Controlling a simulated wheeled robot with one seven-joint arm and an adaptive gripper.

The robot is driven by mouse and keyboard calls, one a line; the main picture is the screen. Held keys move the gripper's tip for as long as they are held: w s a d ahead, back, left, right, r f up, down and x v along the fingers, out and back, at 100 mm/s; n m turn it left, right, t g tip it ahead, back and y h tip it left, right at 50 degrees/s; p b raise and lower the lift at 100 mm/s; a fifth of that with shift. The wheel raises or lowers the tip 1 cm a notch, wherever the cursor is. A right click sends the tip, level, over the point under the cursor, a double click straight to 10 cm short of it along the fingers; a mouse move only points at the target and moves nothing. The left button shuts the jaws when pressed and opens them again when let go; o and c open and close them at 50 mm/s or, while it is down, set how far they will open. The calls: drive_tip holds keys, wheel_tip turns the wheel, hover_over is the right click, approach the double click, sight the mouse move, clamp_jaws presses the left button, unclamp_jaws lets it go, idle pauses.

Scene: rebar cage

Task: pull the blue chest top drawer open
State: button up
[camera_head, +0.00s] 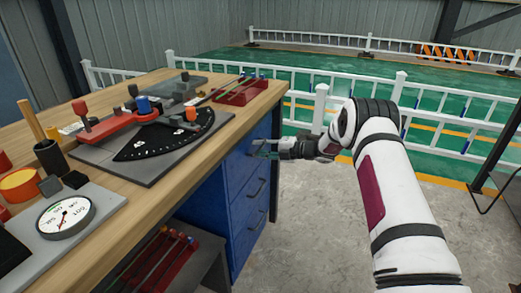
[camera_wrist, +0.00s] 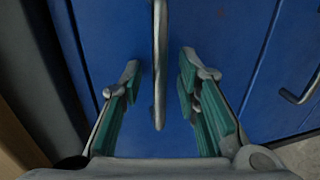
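The blue chest (camera_head: 236,205) stands under the workbench top, with several drawers and dark bar handles on its front. Its top drawer (camera_head: 262,150) looks shut. In the wrist view the blue drawer front (camera_wrist: 225,55) fills most of the picture, and a grey bar handle (camera_wrist: 160,65) runs up the middle. My gripper (camera_wrist: 160,90) is open, with one teal-padded finger on each side of the handle and a gap to each. In the head view my gripper (camera_head: 268,148) is at the top drawer's front; the handle there is partly hidden by it.
The wooden workbench (camera_head: 150,215) carries a gauge (camera_head: 65,215), a red tray (camera_head: 240,92) and a black dial plate (camera_head: 165,138). Another drawer handle (camera_wrist: 302,90) shows at the right of the wrist view. Concrete floor lies clear before the chest; a white fence (camera_head: 320,108) stands behind.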

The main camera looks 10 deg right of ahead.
clamp_jaws()
drive_tip(key=shift+s+d, duration=0.1)
drive_tip(key=f+p+v, duration=0.1)
drive_tip(key=f+v, duration=0.2)
drive_tip(key=v, duration=1.2)
drive_tip(key=d+f+p+v, duration=0.1)
drive_tip(key=f+p+v, duration=0.1)
drive_tip(key=v, duration=1.4)
drive_tip(key=shift+s+f, duration=0.5)
drive_tip(key=shift+f, duration=0.05)
unclamp_jaws()
drive_tip(key=shift+d, duration=0.15)
